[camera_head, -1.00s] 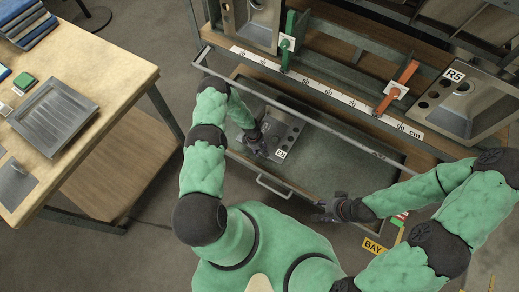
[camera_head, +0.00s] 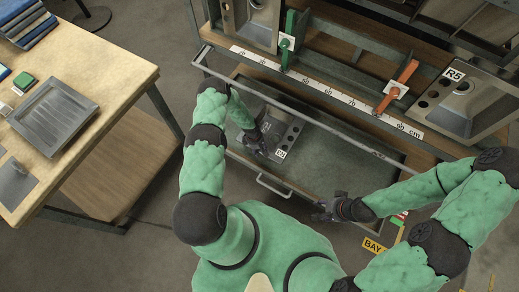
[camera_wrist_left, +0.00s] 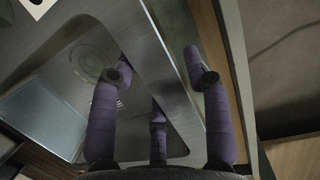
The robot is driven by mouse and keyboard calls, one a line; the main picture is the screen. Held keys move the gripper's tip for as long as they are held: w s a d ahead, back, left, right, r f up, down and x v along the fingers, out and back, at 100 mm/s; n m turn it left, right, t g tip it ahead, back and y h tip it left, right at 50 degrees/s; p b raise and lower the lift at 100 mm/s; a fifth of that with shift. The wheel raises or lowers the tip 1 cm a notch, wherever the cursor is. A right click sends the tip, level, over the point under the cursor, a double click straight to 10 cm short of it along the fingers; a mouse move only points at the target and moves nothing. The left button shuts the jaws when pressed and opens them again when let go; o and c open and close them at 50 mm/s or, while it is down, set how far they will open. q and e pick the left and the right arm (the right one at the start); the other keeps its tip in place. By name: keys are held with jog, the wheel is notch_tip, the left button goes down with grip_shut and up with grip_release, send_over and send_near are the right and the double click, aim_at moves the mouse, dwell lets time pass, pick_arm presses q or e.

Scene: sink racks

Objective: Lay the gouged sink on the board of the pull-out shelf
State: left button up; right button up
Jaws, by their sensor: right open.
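A grey metal sink (camera_head: 294,131) with a row of dark holes and a white tag lies on the board (camera_head: 340,160) of the pull-out shelf, toward its left part. I cannot make out a gouge. My left gripper (camera_head: 262,144) is over the sink's near left part and hides some of it. In the left wrist view, its purple fingers (camera_wrist_left: 160,85) stand apart over the sink's bowl and rim (camera_wrist_left: 150,60); contact is unclear. My right gripper (camera_head: 325,209) is open and empty in front of the shelf's near edge.
A bar (camera_head: 310,110) and ruler strip (camera_head: 330,92) run across above the shelf. Sinks stand in the rack behind, including one tagged R5 (camera_head: 465,108). A wooden table (camera_head: 100,60) is at left. The board's right part is clear.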

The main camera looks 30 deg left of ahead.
pick_arm(q)
jog(key=shift+o, duration=0.5)
jog(key=shift+s+d, duration=0.1)
jog(key=shift+s, duration=0.1)
jog(key=shift+w+r, duration=0.1)
jog(key=shift+r, duration=0.2)
notch_tip(320, 180, up, 11)
jog(key=a, duration=0.2)
jog(key=shift+s+a, duration=0.15)
jog(key=shift+s, duration=0.05)
jog(key=shift+r, duration=0.1)
